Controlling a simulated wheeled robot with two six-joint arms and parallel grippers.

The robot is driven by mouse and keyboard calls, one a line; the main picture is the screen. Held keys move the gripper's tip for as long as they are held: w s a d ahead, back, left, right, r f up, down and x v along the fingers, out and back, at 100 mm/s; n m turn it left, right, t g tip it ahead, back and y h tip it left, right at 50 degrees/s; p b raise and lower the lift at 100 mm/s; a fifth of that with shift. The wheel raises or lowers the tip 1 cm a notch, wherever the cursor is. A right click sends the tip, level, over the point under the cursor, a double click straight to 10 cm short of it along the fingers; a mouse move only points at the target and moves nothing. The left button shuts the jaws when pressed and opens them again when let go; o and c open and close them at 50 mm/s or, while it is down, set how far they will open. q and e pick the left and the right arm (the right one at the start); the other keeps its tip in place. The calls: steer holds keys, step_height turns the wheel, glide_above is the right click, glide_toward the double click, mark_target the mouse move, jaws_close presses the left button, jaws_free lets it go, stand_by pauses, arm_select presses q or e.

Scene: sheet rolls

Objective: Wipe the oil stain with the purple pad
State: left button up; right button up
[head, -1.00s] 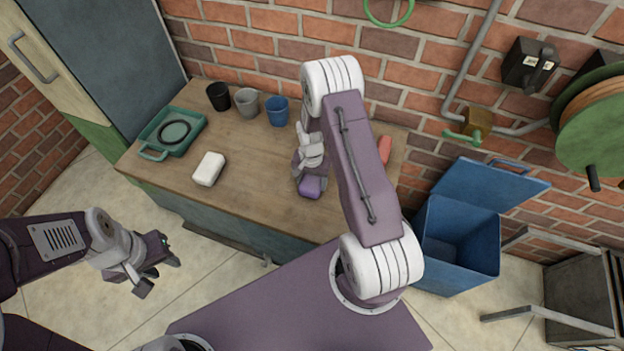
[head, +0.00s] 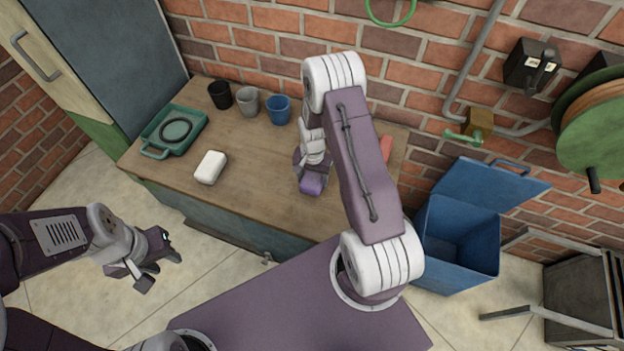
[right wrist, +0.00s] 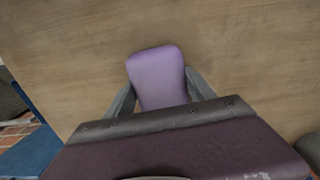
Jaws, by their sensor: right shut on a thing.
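The purple pad (head: 313,184) is at the wooden counter, near its front edge. My right gripper (head: 311,172) is shut on it from above. In the right wrist view the pad (right wrist: 158,76) sits between the two fingers of the gripper (right wrist: 160,98), with bare wood around it. I cannot tell whether the pad touches the counter. No oil stain shows clearly in either view; my right arm hides part of the counter. My left gripper (head: 152,273) hangs over the floor, left of the counter, with its fingers apart and nothing between them.
On the counter (head: 250,180) are a white block (head: 210,167), a green tray (head: 190,141), a black cup (head: 220,95), a grey cup (head: 247,101) and a blue cup (head: 278,109). A red object (head: 386,148) is partly behind my right arm. An open blue bin (head: 455,245) stands to the right.

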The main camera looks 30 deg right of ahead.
steer(key=r+p, duration=0.1)
steer(key=r, duration=0.2)
steer(key=shift+s+a+r+p, duration=0.15)
steer(key=shift+s+r+p, duration=0.05)
steer(key=shift+r+p, duration=0.2)
step_height(320, 180, up, 2)
steer(key=shift+w+r+p, duration=0.1)
steer(key=shift+w+p, duration=0.05)
steer(key=shift+p, duration=0.75)
steer(key=shift+r+p, duration=0.5)
steer(key=shift+r, duration=0.2)
